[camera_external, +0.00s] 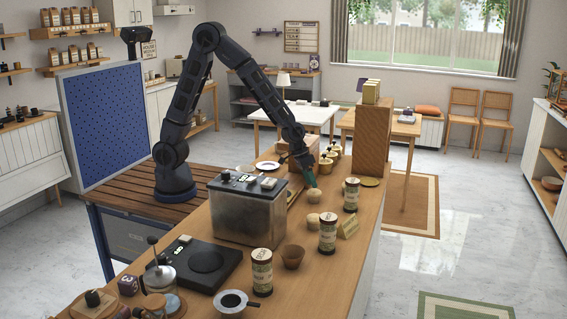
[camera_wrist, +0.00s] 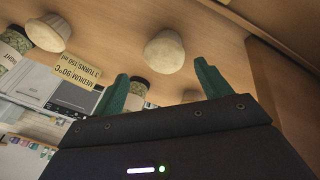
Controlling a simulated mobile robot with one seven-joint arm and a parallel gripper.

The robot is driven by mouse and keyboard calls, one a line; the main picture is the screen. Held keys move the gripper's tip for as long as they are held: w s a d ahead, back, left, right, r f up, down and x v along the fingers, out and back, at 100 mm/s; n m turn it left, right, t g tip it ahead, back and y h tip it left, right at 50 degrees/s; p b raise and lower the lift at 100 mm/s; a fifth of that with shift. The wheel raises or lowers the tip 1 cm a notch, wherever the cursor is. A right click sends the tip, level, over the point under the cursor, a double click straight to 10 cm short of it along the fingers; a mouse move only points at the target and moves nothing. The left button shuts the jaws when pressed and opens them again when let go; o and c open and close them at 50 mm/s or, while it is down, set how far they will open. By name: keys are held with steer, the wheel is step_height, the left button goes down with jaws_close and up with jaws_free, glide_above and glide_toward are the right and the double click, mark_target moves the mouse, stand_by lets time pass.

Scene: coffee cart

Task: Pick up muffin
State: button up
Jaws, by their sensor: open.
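A pale, round-topped muffin (camera_external: 314,195) sits on the wooden counter in the external view, with a second similar one (camera_external: 312,222) nearer the camera. My gripper (camera_external: 310,179) is just above and behind the first. In the wrist view, a pale muffin (camera_wrist: 164,51) lies beyond the green fingertips of my gripper (camera_wrist: 162,70), roughly in line with the gap. Another pale muffin (camera_wrist: 48,32) is at the upper left. My gripper is open, with nothing visible between its fingers. Whether it touches the muffin is unclear.
Labelled jars (camera_external: 351,195) (camera_external: 327,233) (camera_external: 262,272) and a small sign (camera_external: 348,226) stand along the counter's right side. A brown cup (camera_external: 292,257) is near them. A large metal-sided machine (camera_external: 246,215) stands left of the muffins. A tall wooden box (camera_external: 371,144) stands behind.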

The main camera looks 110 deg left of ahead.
mark_target(312, 189)
steer(key=f, duration=0.3)
steer(key=shift+w+a+f, duration=0.1)
steer(key=shift+w+f, duration=0.25)
steer(key=shift+x, duration=0.8)
steer(key=shift+c, duration=0.5)
steer(key=c, duration=1)
